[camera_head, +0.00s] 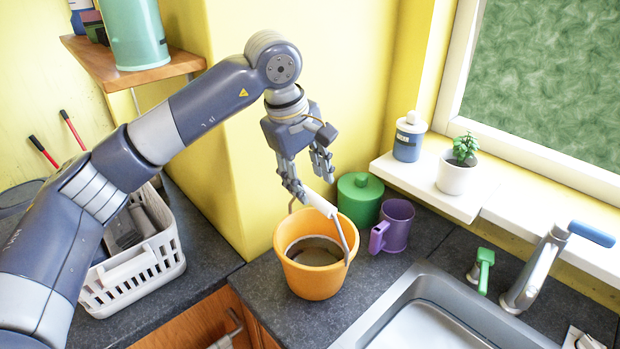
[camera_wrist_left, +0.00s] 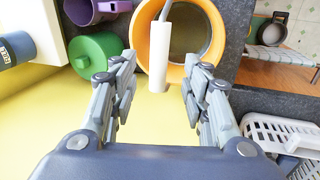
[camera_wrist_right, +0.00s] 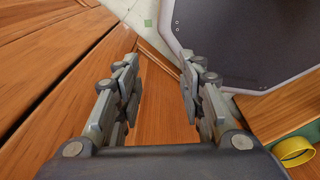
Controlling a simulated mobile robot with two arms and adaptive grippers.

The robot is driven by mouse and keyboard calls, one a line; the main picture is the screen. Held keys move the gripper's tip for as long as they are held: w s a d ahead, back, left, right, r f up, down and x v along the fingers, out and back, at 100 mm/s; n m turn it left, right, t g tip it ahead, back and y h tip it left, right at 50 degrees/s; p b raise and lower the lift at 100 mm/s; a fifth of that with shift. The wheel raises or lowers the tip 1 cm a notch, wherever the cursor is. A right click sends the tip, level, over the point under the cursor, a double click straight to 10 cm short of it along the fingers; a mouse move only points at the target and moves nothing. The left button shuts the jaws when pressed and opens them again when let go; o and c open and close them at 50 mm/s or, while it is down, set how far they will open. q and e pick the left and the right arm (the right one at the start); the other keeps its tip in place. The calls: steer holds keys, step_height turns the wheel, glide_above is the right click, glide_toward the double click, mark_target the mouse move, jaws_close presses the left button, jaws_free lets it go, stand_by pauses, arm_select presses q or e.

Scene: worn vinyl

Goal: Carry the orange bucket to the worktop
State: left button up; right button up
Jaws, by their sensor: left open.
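The orange bucket (camera_head: 312,280) stands upright on the dark speckled worktop (camera_head: 265,310), left of the sink. Its wire handle is raised, with a white grip (camera_head: 320,204) above the rim. My left gripper (camera_head: 312,183) is open just above the grip. In the left wrist view the white grip (camera_wrist_left: 159,60) lies between and beyond the spread fingers (camera_wrist_left: 160,78), with the bucket rim (camera_wrist_left: 143,38) behind. The bucket's inside looks dark and empty. My right gripper (camera_wrist_right: 160,65) is open and empty, over wooden panels low down.
A green canister (camera_head: 360,195) and a purple mug (camera_head: 393,226) stand close right of the bucket. A white basket (camera_head: 135,275) is left; the sink (camera_head: 430,310) is right. A yellow wall corner is behind the bucket. In the right wrist view a yellow ring-shaped thing (camera_wrist_right: 293,151) shows.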

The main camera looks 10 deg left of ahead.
arm_select(q)
steer(key=shift+s+a+r, duration=0.1)
steer(key=shift+s+r, duration=0.05)
steer(key=shift+r, duration=0.4)
steer(key=shift+r, duration=0.1)
steer(key=v, duration=1.1)
steer(key=shift+s+r, duration=0.15)
steer(key=shift+r, duration=0.2)
steer(key=shift+a, duration=0.1)
